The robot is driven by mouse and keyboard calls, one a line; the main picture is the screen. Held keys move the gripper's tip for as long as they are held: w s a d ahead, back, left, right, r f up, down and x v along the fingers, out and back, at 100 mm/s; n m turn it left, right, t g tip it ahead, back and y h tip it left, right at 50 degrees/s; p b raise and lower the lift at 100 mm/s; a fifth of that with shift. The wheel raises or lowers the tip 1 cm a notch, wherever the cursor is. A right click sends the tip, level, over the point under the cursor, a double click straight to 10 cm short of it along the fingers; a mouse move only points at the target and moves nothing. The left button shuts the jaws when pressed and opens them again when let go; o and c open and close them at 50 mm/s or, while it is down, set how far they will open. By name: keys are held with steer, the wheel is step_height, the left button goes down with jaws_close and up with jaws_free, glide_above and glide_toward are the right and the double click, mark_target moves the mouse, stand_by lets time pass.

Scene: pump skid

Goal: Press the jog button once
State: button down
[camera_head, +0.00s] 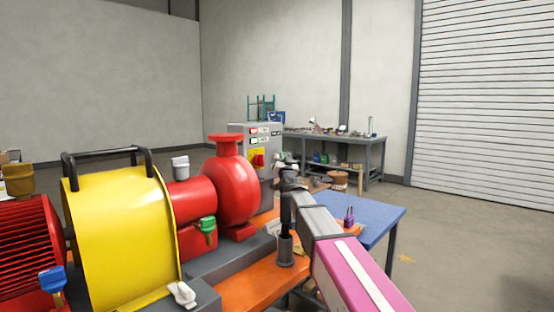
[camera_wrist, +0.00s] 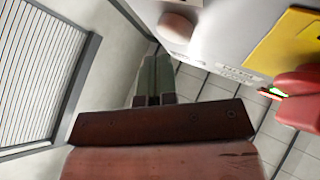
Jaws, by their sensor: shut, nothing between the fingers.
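The grey control box (camera_head: 240,129) stands behind the red pump in the head view. Its face carries small labelled red and green parts and a red rotary switch (camera_head: 258,160) on a yellow plate. In the wrist view the grey panel (camera_wrist: 235,30) fills the upper right, with a round brownish button (camera_wrist: 176,27) at its left; its label is unreadable, so I cannot tell whether it is the jog button. My gripper (camera_wrist: 156,62) is shut and empty, its tips below and left of that button and seemingly apart from it.
The yellow coupling guard (camera_head: 118,235) and red pump (camera_head: 230,185) stand left of my arm. A blue table (camera_head: 375,215) with a purple padlock (camera_head: 349,217) is at right. A cluttered workbench (camera_head: 345,143) stands behind. The floor at right is clear.

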steer(key=shift+s+d, duration=0.2)
steer(key=shift+s+d, duration=0.75)
steer(key=shift+d, duration=0.2)
steer(key=shift+s+d, duration=0.7)
steer(key=shift+d, duration=0.25)
